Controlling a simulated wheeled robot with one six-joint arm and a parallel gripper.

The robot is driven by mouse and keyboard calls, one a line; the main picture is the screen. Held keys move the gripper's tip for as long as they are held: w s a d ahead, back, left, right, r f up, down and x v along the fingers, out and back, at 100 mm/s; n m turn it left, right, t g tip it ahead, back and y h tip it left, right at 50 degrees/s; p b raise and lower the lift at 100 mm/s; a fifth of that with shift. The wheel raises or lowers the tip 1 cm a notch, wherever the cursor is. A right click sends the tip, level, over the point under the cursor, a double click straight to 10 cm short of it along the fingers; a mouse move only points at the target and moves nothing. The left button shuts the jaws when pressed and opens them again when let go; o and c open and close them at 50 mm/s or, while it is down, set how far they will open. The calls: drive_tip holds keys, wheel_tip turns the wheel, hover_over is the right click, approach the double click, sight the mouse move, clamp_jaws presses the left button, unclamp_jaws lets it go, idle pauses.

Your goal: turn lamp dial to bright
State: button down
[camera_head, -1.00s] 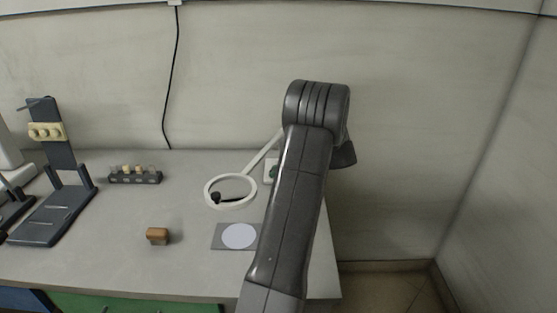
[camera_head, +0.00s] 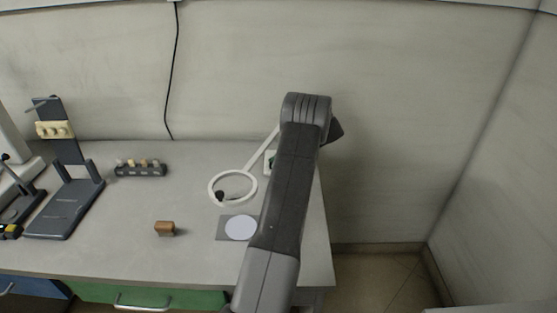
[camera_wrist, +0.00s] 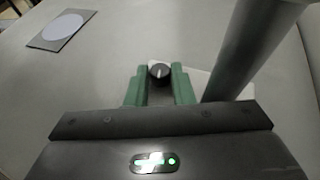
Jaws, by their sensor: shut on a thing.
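The lamp is a white ring (camera_head: 212,187) on a pale slanted arm (camera_head: 262,149), standing at the right part of the table. Its dial (camera_wrist: 160,71) is a dark round knob with a light pointer line, seen in the wrist view. My gripper (camera_wrist: 160,82) is shut on the dial, with one green finger on each side of it. The lamp's pale base (camera_wrist: 198,82) shows partly behind the right finger. In the head view my arm hides most of the base, and the dial cannot be made out there.
A grey plate with a pale disc (camera_head: 240,228) lies below the ring. A brown block (camera_head: 165,229), a dark rack with small pieces (camera_head: 140,170) and a dark stand (camera_head: 66,205) are to the left. The lamp's thick post (camera_wrist: 245,50) rises close to my gripper's right side.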

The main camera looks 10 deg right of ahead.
idle(0.3)
drive_tip(key=c, duration=1.3)
unclamp_jaws()
drive_tip(key=shift+o, duration=0.2)
drive_tip(key=shift+r, duration=0.1)
